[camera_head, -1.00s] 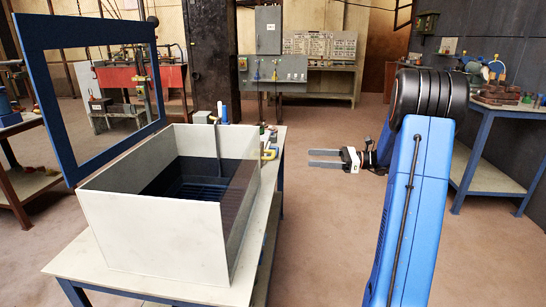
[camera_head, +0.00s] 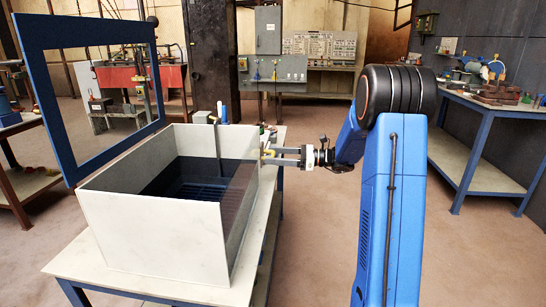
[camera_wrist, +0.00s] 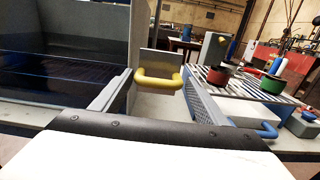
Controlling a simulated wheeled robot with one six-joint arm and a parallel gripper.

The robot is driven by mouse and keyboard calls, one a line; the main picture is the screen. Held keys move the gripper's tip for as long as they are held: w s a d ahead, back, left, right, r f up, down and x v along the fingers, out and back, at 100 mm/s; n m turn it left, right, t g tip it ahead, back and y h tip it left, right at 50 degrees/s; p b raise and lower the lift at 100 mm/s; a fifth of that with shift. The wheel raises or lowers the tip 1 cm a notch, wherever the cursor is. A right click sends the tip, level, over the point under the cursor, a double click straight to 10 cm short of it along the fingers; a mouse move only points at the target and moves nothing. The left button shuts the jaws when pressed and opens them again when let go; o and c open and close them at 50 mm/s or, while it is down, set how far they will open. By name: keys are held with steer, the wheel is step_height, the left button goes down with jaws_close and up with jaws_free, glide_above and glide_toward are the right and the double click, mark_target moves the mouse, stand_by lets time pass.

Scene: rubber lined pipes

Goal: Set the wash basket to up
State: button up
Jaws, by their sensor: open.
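The wash basket (camera_head: 188,191) looks like a dark blue slatted grid, low inside a pale box-shaped tank (camera_head: 150,235). A thin upright rod (camera_head: 217,140) runs down into the tank at its back. A yellow U-shaped handle (camera_wrist: 157,82) sits on a grey plate beside the tank's right side. In the head view, the handle is mostly hidden behind my fingers. My gripper (camera_head: 273,156) is open at the tank's right side. In the wrist view, the handle shows between the fingertips of my gripper (camera_wrist: 157,71); I cannot tell whether they touch it.
The tank stands on a pale bench (camera_head: 80,265). A blue framed panel (camera_head: 58,110) stands raised at the left. Red and green pots (camera_wrist: 271,84) and a blue handle (camera_wrist: 266,130) lie to the right in the wrist view.

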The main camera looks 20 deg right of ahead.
steer(key=shift+w+a, duration=0.2)
steer(key=shift+a, duration=0.2)
steer(key=c, duration=1.2)
step_height(320, 180, up, 13)
steer(key=shift+f, duration=0.15)
steer(key=shift+d, duration=0.1)
steer(key=o, duration=1.2)
steer(key=shift+w, duration=0.1)
steer(key=shift+d, duration=0.1)
